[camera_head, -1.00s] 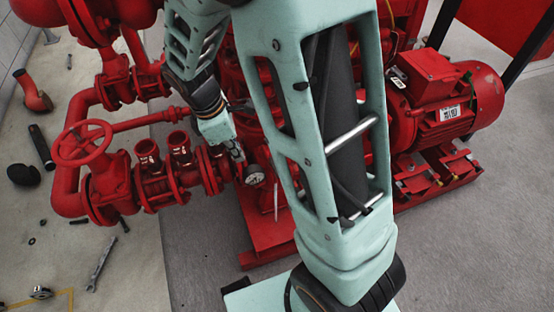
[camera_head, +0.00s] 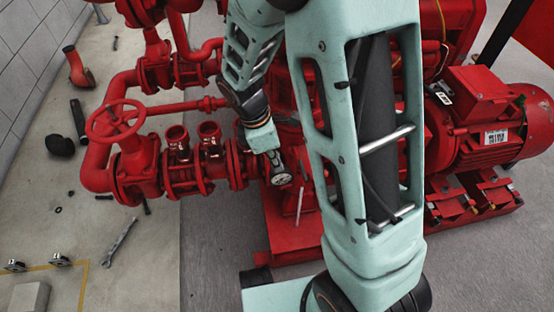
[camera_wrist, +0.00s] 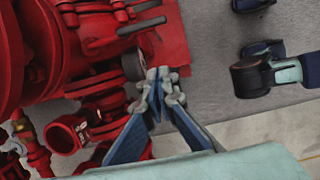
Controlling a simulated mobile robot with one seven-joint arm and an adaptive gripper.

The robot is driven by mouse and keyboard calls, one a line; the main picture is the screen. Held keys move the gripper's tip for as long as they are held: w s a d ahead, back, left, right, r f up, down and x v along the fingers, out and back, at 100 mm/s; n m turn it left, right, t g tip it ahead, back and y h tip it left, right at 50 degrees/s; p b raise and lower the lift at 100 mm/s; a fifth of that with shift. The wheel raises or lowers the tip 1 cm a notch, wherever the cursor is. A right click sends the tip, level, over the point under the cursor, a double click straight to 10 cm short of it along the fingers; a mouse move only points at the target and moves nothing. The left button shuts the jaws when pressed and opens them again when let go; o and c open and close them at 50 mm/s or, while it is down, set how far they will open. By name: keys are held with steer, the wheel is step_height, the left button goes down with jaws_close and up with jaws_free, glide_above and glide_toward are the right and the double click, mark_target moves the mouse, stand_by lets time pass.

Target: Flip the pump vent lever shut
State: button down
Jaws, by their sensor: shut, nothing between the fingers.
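The red pump (camera_head: 290,225) stands at the centre of the head view, partly hidden behind my arm. My gripper (camera_head: 277,165) is shut and empty, beside a round white-faced gauge on the pump (camera_head: 281,180). In the wrist view my gripper's fingertips (camera_wrist: 159,75) meet, just right of the gauge's dark round body (camera_wrist: 134,65). A thin pale rod (camera_head: 299,206) stands upright below the gauge in the head view. I cannot tell which of these is the vent lever.
Red piping with a handwheel (camera_head: 115,119) and two open upright stubs (camera_head: 210,137) lies left of my gripper. A red motor (camera_head: 490,120) is at the right. A wrench (camera_head: 118,242) and other loose parts lie on the floor at left.

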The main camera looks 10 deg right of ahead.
mark_target(303, 172)
steer(key=d+f+b, duration=0.2)
steer(key=d+f, duration=0.3)
steer(key=shift+d+f+b, duration=0.15)
steer(key=shift+d+b, duration=0.05)
steer(key=shift+b, duration=0.15)
stand_by(0.4)
steer(key=shift+s+d+n+p, duration=0.1)
steer(key=shift+n+p, duration=0.2)
steer(key=shift+p, duration=0.05)
